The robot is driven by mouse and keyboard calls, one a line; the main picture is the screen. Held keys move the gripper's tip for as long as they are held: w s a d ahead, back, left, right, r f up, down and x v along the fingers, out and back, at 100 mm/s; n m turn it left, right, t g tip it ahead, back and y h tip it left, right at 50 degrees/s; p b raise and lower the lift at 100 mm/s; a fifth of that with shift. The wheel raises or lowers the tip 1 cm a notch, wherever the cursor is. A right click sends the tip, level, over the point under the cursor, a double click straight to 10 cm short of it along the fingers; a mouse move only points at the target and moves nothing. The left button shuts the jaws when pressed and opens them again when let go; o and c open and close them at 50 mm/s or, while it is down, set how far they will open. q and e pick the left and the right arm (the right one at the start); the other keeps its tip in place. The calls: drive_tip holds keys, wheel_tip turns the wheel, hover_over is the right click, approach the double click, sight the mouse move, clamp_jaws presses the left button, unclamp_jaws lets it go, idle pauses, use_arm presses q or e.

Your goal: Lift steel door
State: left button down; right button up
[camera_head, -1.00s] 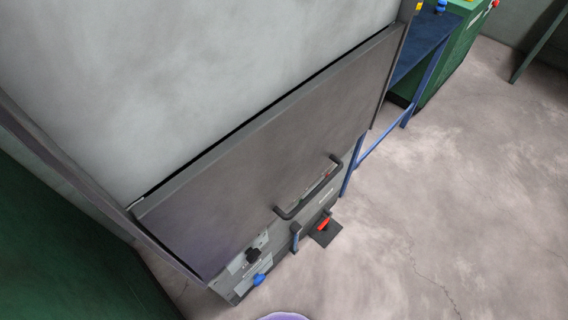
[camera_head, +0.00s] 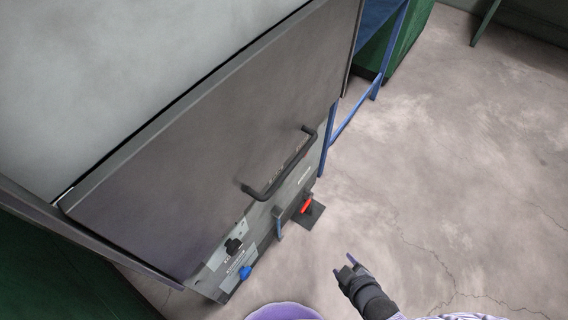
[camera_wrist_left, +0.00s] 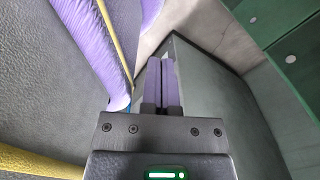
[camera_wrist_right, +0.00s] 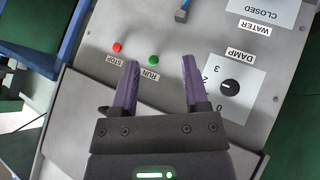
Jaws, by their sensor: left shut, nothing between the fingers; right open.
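The grey steel door (camera_head: 215,120) fills the upper left of the head view, with a black bar handle (camera_head: 282,170) near its lower right edge. It appears closed against the machine. My right gripper (camera_head: 349,266) is open and empty, to the right of and below the handle in the picture, apart from the door. In the right wrist view my right gripper (camera_wrist_right: 160,80) faces a grey panel with a red STOP button (camera_wrist_right: 117,47), a green RUN button (camera_wrist_right: 153,60) and a black DAMP knob (camera_wrist_right: 231,87). My left gripper (camera_wrist_left: 161,62) is shut and empty; it is outside the head view.
A blue frame (camera_head: 352,118) and green cabinet (camera_head: 408,38) stand at the top right. The concrete floor (camera_head: 440,170) at right is clear.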

drive_tip(key=w+a+r+n+t+y+b, duration=0.1)
drive_tip(key=w+a+n+t+y+b, duration=0.25)
drive_tip(key=w, duration=0.55)
drive_tip(key=n+t+y+b, duration=0.4)
drive_tip(key=n+t, duration=0.1)
drive_tip(key=n, duration=0.4)
approach(294, 160)
drive_tip(key=f, duration=0.2)
drive_tip(key=x, duration=0.3)
drive_tip(key=b+x, duration=0.1)
drive_tip(key=x, duration=0.2)
drive_tip(key=r+b+x, duration=0.1)
drive_tip(key=x, duration=0.3)
drive_tip(key=shift+r, duration=0.1)
drive_tip(key=c, duration=0.8)
use_arm(q)
drive_tip(key=s+a+f, duration=0.1)
drive_tip(key=s+f, duration=0.1)
drive_tip(key=f, duration=0.4)
drive_tip(key=s+a+f+g, duration=0.1)
drive_tip(key=s+a+f, duration=0.1)
drive_tip(key=f, duration=0.4)
drive_tip(key=shift+s+f+g+y, duration=0.3)
drive_tip(key=shift+s+f, duration=0.1)
drive_tip(key=shift+s, duration=0.05)
use_arm(e)
clamp_jaws()
use_arm(q)
drive_tip(key=shift+s+a, duration=0.1)
drive_tip(key=shift+s, duration=0.1)
